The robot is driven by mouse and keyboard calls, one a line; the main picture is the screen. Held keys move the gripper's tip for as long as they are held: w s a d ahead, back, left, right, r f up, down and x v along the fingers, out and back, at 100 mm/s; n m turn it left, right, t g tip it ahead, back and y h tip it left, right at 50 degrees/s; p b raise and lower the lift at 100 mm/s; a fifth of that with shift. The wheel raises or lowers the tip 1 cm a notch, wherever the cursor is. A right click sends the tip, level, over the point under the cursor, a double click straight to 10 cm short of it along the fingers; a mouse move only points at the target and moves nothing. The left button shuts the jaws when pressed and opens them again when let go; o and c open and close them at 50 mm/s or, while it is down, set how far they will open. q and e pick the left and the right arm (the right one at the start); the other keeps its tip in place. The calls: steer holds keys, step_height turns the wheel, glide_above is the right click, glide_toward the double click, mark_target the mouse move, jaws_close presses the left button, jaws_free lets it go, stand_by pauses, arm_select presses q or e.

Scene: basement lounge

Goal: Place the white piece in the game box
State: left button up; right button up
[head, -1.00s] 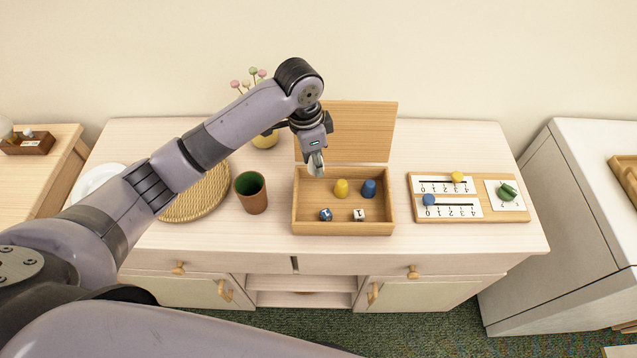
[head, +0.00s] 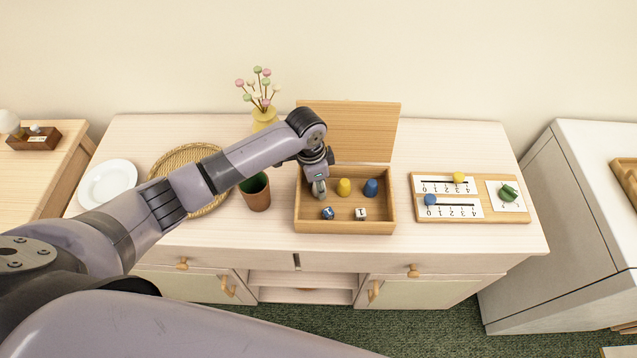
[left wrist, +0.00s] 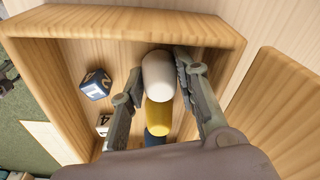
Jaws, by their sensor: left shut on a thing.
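The wooden game box (head: 345,228) stands open on the cabinet, its lid (head: 350,130) upright behind it. My left gripper (head: 319,190) reaches down into the box's left part. In the left wrist view, its fingers (left wrist: 157,78) are shut on the white piece (left wrist: 158,70), beside the yellow piece (left wrist: 158,117). I cannot tell whether the white piece touches the box floor. In the head view the fingers mostly hide it. The yellow piece (head: 344,187), blue piece (head: 370,188), blue die (head: 327,213) and white die (head: 361,213) are in the box. My right gripper is out of view.
A brown cup (head: 257,198) with a green inside stands close left of the box, under my arm. A woven tray (head: 205,207), a white plate (head: 108,183) and a flower vase (head: 264,117) are further left and behind. A score board (head: 480,214) lies to the right.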

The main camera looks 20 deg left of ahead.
arm_select(q)
steer(key=shift+f, duration=0.15)
steer(key=o, duration=0.6)
steer(key=r, duration=0.4)
steer(key=r+b, duration=0.1)
steer(key=r, duration=0.3)
steer(key=a+r, duration=0.1)
steer(key=r, duration=0.3)
steer(key=shift+s+a+r, duration=0.1)
steer(key=shift+s+r, duration=0.05)
steer(key=shift+s, duration=0.25)
